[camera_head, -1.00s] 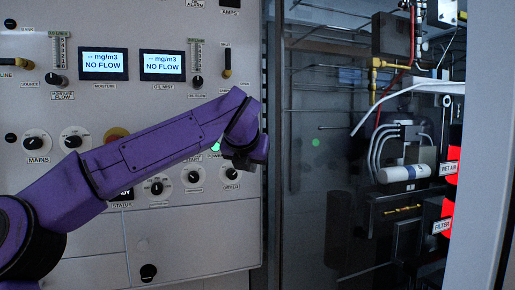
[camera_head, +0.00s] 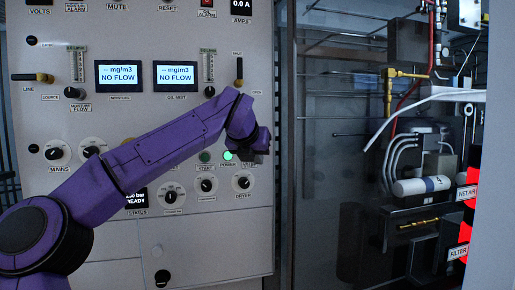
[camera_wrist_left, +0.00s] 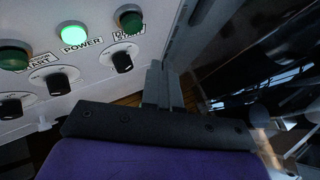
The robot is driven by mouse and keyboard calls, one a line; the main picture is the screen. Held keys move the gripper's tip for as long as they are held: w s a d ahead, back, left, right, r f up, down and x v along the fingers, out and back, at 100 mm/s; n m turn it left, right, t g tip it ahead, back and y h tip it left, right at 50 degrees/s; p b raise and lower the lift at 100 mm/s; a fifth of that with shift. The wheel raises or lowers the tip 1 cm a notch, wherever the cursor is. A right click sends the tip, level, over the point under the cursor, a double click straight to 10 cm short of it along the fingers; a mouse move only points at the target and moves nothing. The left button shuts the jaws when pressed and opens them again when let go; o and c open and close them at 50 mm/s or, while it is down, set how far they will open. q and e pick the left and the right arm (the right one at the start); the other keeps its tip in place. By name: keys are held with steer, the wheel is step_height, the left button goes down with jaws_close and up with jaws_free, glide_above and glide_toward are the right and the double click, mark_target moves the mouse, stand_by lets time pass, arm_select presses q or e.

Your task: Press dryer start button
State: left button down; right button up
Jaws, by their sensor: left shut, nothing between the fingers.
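The dryer start button (camera_wrist_left: 130,20) is a dark round button at the top of the left wrist view, above a partly readable label ending in START. In the head view it is hidden behind my left gripper (camera_head: 259,146). The left gripper (camera_wrist_left: 163,85) is shut and empty, its fingers pointing toward the panel's right edge, right of and below the button in the wrist view. I see a gap between fingertips and button there. A lit green POWER light (camera_wrist_left: 74,36) is left of the button. My right gripper is not in view.
The grey panel (camera_head: 215,240) holds several knobs, including the DRYER knob (camera_head: 243,183), which also shows in the wrist view (camera_wrist_left: 122,61). A dark green button (camera_head: 205,157) is left of the power light. An open cabinet with hoses and a white cylinder (camera_head: 421,186) is at right.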

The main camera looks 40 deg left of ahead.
arm_select(q)
steer(key=shift+w+a+p, duration=0.3)
steer(key=shift+w+a, duration=0.15)
steer(key=shift+a, duration=0.15)
steer(key=shift+w+a+p, duration=0.25)
steer(key=shift+w+a, duration=0.15)
steer(key=shift+a, duration=0.2)
steer(key=shift+s+a, duration=0.1)
steer(key=shift+a, duration=0.1)
steer(key=shift+d, duration=0.15)
stand_by(0.8)
steer(key=shift+w+a+f, duration=0.1)
steer(key=shift+w+a, duration=0.25)
steer(key=shift+a, duration=0.15)
